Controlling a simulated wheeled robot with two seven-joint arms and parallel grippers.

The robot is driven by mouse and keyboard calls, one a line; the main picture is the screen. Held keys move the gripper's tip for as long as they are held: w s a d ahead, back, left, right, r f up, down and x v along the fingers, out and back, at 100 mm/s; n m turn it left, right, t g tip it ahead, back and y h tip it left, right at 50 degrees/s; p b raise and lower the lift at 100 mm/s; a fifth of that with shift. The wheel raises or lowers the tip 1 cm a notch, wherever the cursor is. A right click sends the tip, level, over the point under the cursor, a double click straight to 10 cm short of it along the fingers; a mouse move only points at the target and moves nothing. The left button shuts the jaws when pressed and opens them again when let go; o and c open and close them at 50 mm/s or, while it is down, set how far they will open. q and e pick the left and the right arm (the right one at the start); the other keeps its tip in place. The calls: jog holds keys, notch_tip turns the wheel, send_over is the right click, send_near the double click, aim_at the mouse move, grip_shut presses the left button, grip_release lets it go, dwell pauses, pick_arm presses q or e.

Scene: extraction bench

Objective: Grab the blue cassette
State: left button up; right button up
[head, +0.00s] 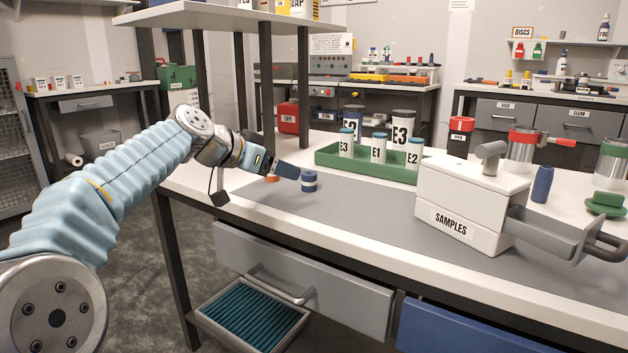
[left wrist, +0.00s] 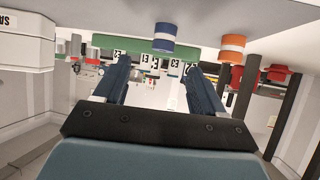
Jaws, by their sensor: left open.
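The blue cassette (head: 309,182), a short round blue piece with a white band, stands on the grey mat near the left end of the bench. In the left wrist view, which is upside down, the blue cassette (left wrist: 163,39) shows beyond the fingertips, between their lines. My left gripper (head: 289,171) is just left of it in the head view, with dark blue fingers. In the left wrist view my left gripper (left wrist: 157,64) is open with nothing between its fingers. An orange cassette (head: 272,179) is partly hidden by the gripper; it also shows in the left wrist view (left wrist: 231,48). My right gripper is not in view.
A green tray (head: 330,160) with labelled bottles stands behind the cassette. The white SAMPLES box (head: 452,230) stands to the right on the mat (head: 370,205). Shelf posts (head: 303,90) rise behind the gripper. The mat between cassette and box is clear.

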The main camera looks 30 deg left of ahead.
aim_at(304, 175)
pick_arm(q)
jog(key=x, duration=0.4)
jog(key=shift+a+p+x, duration=0.15)
jog(key=shift+p+x, duration=0.2)
jog(key=shift+x, duration=1.05)
jog(key=shift+a+p+x, duration=0.15)
jog(key=shift+p+x, duration=0.2)
jog(key=shift+x, duration=1.1)
jog(key=shift+w, duration=0.1)
jog(key=c, duration=1.1)
jog(key=shift+r, duration=0.15)
jog(key=shift+c, duration=0.2)
